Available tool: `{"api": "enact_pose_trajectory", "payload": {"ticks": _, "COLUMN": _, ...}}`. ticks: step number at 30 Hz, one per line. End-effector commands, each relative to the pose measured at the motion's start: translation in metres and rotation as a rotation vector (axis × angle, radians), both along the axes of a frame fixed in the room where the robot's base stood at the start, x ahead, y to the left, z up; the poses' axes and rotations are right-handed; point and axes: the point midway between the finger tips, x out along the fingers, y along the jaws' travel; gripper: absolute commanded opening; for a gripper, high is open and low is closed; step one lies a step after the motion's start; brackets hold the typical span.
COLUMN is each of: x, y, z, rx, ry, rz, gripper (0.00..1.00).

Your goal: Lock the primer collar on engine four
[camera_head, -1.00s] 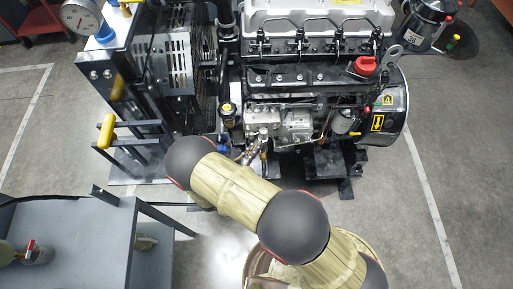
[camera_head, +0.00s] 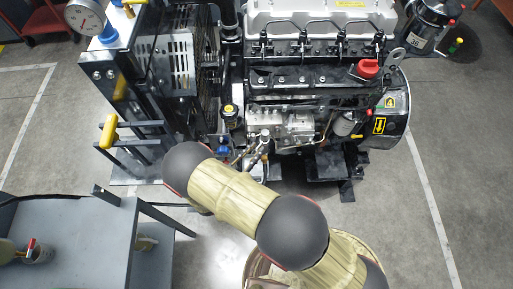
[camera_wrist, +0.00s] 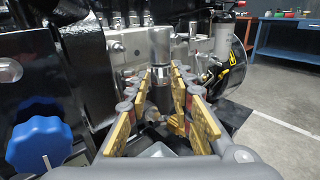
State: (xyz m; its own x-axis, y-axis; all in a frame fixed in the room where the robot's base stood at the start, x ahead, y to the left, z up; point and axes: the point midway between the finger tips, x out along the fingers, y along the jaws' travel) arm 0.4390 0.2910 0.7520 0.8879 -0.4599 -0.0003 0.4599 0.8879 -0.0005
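In the wrist view a silver upright cylinder (camera_wrist: 160,46), apparently the primer plunger, rises beyond my fingertips. A darker metal part (camera_wrist: 158,92) below it, perhaps the collar, shows between the fingers. My gripper (camera_wrist: 161,76) has its gold-padded fingers spread on either side of this part, with a gap between them. I cannot tell whether a tip touches it. In the head view my gripper (camera_head: 257,143) is small, at the engine's near side, partly behind my arm.
A blue knob (camera_wrist: 39,143) is close at the left of my gripper in the wrist view. A red cap (camera_head: 367,68) is on the engine's right. A grey bench (camera_head: 70,240) stands at the lower left. Open floor lies to the right.

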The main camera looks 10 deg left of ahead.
Motion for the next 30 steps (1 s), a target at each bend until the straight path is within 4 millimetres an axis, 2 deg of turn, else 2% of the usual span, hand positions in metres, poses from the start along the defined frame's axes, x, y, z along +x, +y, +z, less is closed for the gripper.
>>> {"api": "enact_pose_trajectory", "payload": {"ticks": 9, "x": -0.058, "y": 0.032, "z": 0.0, "rx": 0.001, "ry": 0.0, "rz": 0.006, "gripper": 0.23}}
{"api": "enact_pose_trajectory", "payload": {"ticks": 15, "x": -0.083, "y": 0.044, "z": 0.0, "rx": 0.001, "ry": 0.0, "rz": 0.003, "gripper": 0.23}}
{"api": "enact_pose_trajectory", "payload": {"ticks": 21, "x": -0.092, "y": 0.048, "z": 0.0, "rx": 0.0, "ry": 0.001, "rz": 0.001, "gripper": 0.23}}
{"api": "enact_pose_trajectory", "payload": {"ticks": 30, "x": -0.092, "y": 0.048, "z": 0.0, "rx": 0.0, "ry": 0.0, "rz": 0.001, "gripper": 0.23}}
